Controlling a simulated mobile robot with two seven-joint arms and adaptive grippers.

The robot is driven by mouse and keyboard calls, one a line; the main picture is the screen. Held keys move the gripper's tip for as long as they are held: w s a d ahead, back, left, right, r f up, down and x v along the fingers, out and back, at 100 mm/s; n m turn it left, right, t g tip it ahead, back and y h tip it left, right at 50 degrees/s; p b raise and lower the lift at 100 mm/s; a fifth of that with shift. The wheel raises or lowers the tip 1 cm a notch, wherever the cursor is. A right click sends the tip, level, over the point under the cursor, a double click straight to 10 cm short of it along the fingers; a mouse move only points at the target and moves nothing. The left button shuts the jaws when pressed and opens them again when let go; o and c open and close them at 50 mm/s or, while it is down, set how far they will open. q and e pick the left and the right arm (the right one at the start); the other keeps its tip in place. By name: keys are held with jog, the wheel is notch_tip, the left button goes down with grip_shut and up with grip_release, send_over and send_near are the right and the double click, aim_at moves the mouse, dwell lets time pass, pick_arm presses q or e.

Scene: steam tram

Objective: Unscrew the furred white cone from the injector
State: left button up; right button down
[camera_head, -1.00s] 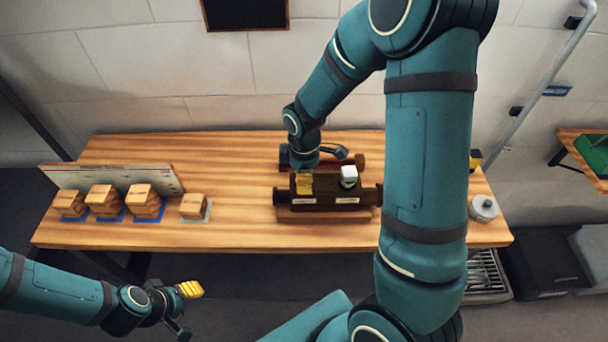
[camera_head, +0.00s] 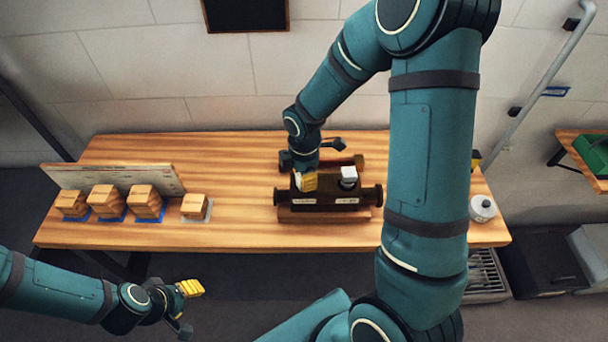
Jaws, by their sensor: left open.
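The injector (camera_head: 340,208) is a dark brown, pipe-like body with small white labels, lying along the wooden table. A small whitish block-like part (camera_head: 348,175), which looks like the cone, stands upright on its top. My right gripper (camera_head: 310,181) hangs over the injector just left of this part, with a visible gap between its yellow fingertip and the part. Its fingers are partly hidden, so I cannot tell their spread. My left gripper (camera_head: 188,306) is open and empty, low at the left in front of the table.
Several wooden blocks (camera_head: 145,202) stand at the left of the table (camera_head: 240,178) before a low board (camera_head: 160,179). A round grey-white container (camera_head: 483,208) stands at the right end. My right arm's links cover part of the table's right side.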

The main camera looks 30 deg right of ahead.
jog(key=n+p, duration=0.1)
jog(key=n, duration=0.1)
jog(key=shift+n, duration=0.4)
jog(key=shift+f+n+p, duration=0.1)
jog(key=shift+n+p, duration=0.25)
jog(key=shift+n, duration=0.25)
jog(key=shift+n+p, duration=1.1)
jog(key=shift+n, duration=0.9)
